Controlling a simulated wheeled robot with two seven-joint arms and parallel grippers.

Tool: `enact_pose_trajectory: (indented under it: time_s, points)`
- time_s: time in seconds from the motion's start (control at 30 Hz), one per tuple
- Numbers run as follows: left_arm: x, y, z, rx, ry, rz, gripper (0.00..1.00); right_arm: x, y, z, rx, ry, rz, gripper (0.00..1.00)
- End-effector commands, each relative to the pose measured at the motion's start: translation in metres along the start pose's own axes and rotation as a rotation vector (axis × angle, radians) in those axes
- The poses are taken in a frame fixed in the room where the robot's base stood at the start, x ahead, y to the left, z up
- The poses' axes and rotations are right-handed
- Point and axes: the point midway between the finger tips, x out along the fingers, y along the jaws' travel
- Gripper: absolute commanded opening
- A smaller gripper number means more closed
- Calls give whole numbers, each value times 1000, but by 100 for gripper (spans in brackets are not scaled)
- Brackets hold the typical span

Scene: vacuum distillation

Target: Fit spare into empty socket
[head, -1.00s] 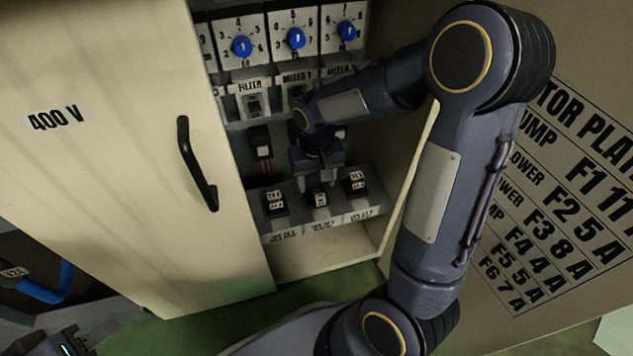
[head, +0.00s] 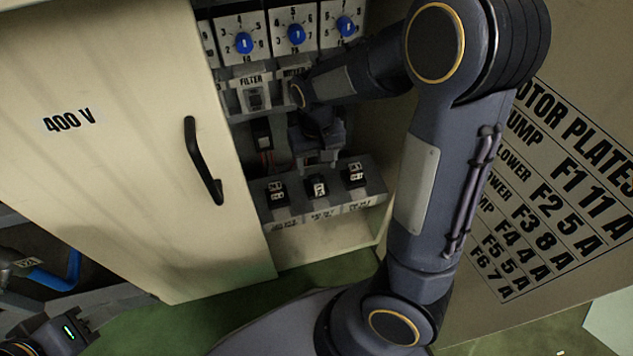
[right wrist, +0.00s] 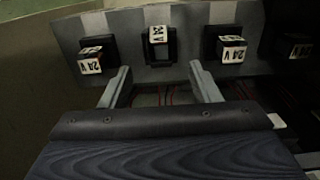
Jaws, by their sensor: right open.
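My right gripper (head: 320,160) points down just above the middle block. In the right wrist view its two fingers (right wrist: 160,78) are apart, with nothing between them. My arm hides part of the upper row; I cannot make out an empty socket. My left gripper (head: 65,335) is partly cut off at lower left.
The cabinet door (head: 110,190) with a black handle (head: 203,165) stands left of the opening. A motor plate panel (head: 560,190) is at right.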

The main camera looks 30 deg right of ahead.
Motion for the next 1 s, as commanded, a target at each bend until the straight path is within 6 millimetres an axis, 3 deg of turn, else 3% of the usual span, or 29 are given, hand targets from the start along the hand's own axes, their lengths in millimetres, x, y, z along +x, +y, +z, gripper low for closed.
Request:
enact_pose_trajectory:
  time_s: [0.5, 0.77, 1.0]
  points:
    - [37, -17, 18, 0, 0, 0, 36, 68, 0, 2, 1, -3, 2, 56]
    - [36, -17, 18, 0, 0, 0, 36, 71, 0, 2, 2, -1, 0, 56]
    - [36, -17, 18, 0, 0, 0, 36, 71, 0, 2, 2, -1, 1, 29]
